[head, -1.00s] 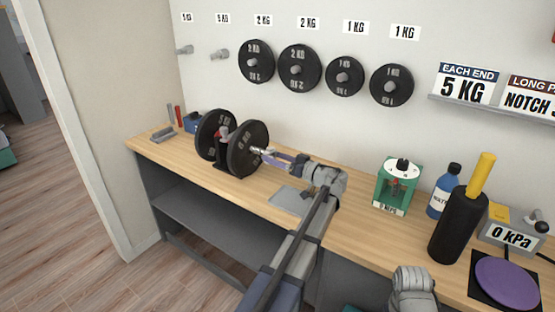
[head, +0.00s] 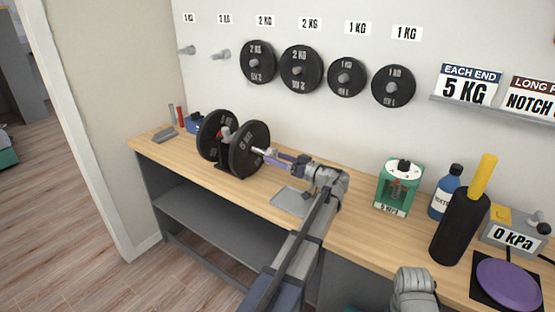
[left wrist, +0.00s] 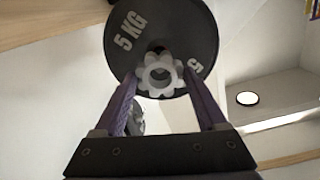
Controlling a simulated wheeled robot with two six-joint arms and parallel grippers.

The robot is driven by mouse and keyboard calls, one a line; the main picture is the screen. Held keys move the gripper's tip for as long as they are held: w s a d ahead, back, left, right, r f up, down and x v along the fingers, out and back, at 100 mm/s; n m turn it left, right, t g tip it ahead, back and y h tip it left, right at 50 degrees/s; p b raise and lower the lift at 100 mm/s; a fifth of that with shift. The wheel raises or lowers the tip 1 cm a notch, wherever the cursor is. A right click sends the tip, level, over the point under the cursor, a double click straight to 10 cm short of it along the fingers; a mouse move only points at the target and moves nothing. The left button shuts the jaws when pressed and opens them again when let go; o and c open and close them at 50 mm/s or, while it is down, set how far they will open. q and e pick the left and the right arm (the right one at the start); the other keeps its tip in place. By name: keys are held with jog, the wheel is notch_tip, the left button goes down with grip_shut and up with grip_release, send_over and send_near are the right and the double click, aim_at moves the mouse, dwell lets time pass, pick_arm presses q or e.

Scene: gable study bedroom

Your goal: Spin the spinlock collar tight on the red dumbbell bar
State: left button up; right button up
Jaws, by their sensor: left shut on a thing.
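The dumbbell stands on a dark cradle (head: 222,167) at the bench's left part. Its two black plates show, the near one (head: 250,150) and the far one (head: 214,135); a little red of the bar shows between them. My left gripper (head: 272,155) is at the near plate's right side, its purple fingers pointing at it. In the left wrist view the pale, star-shaped spinlock collar (left wrist: 160,75) sits between the fingertips, in front of the 5 KG plate (left wrist: 190,40). The gripper is shut on the collar. I cannot tell whether the collar touches the plate. My right gripper is out of view.
A grey tray (head: 290,201) lies under my left arm. A green device (head: 398,187), a blue bottle (head: 445,192), a black cylinder with a yellow top (head: 461,225) and a purple disc (head: 508,284) stand to the right. Spare plates (head: 300,69) hang on the wall.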

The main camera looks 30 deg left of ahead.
pick_arm(q)
jog(key=shift+w+a, duration=0.1)
jog(key=shift+a, duration=1.25)
dwell(0.3)
jog(key=o, duration=1.3)
jog(key=d, duration=0.7)
jog(key=shift+s+d, duration=0.4)
